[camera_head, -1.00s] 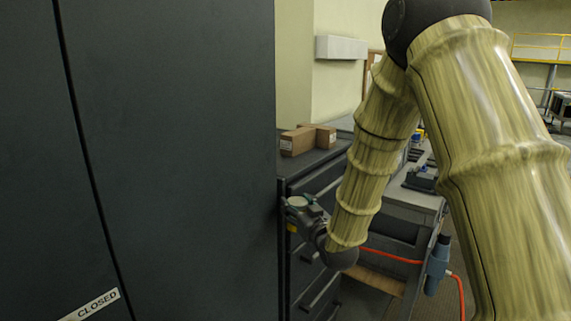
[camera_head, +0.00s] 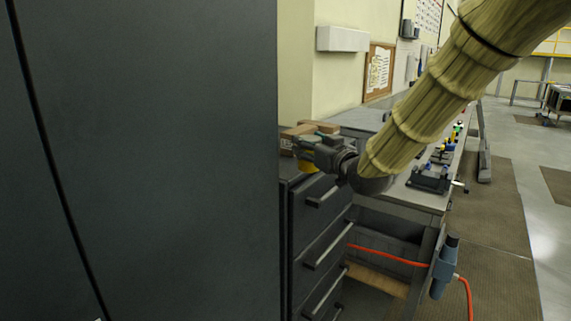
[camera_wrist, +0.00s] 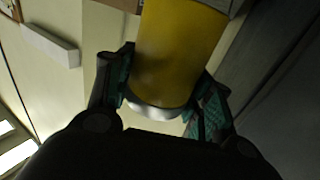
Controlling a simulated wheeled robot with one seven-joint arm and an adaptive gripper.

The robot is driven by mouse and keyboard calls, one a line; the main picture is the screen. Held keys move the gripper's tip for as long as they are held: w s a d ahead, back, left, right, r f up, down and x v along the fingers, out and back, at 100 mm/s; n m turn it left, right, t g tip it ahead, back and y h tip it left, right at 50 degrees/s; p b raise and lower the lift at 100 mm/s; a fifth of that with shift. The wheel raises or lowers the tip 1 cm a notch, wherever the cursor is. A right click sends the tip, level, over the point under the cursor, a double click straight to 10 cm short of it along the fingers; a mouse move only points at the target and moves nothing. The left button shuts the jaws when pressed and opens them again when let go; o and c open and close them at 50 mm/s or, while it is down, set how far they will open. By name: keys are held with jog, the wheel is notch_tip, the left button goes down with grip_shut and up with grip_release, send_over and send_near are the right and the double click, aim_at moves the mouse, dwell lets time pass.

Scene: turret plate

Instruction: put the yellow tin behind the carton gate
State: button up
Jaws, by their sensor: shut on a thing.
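My gripper (camera_head: 314,150) is shut on the yellow tin (camera_wrist: 178,50), which fills the space between the two teal-padded fingers in the wrist view. In the head view a small part of the yellow tin (camera_head: 308,167) shows under my gripper. My gripper is at about the height of the dark drawer cabinet's top, near its front edge. The cartons (camera_head: 313,128) that appear to form the gate are on the cabinet top just beyond my gripper, which partly covers them. I cannot tell whether the tin touches the cabinet or a carton.
A tall dark cabinet (camera_head: 150,160) fills the left and hides part of the drawer cabinet (camera_head: 318,235). A workbench (camera_head: 400,200) with small tools stands to the right. A red hose (camera_head: 390,256) runs below it to a blue-grey tool (camera_head: 443,265).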

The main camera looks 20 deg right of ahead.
jog(key=shift+d+r, duration=0.25)
jog(key=shift+d, duration=0.1)
jog(key=shift+w, duration=0.2)
jog(key=w+f+p, duration=0.1)
jog(key=w+p, duration=0.1)
jog(key=w, duration=0.3)
jog(key=w+a+f+p, duration=0.1)
jog(key=w+p, duration=0.1)
jog(key=w, duration=0.3)
jog(key=w+a+f+p, duration=0.1)
jog(key=w+p, duration=0.2)
jog(key=w, duration=0.2)
jog(key=shift+w+a+f, duration=0.25)
jog(key=shift+f, duration=0.05)
jog(key=shift+s+f, duration=0.1)
jog(key=shift+f, duration=0.4)
jog(key=shift+f, duration=0.1)
jog(key=shift+f, duration=0.1)
jog(key=o, duration=1.3)
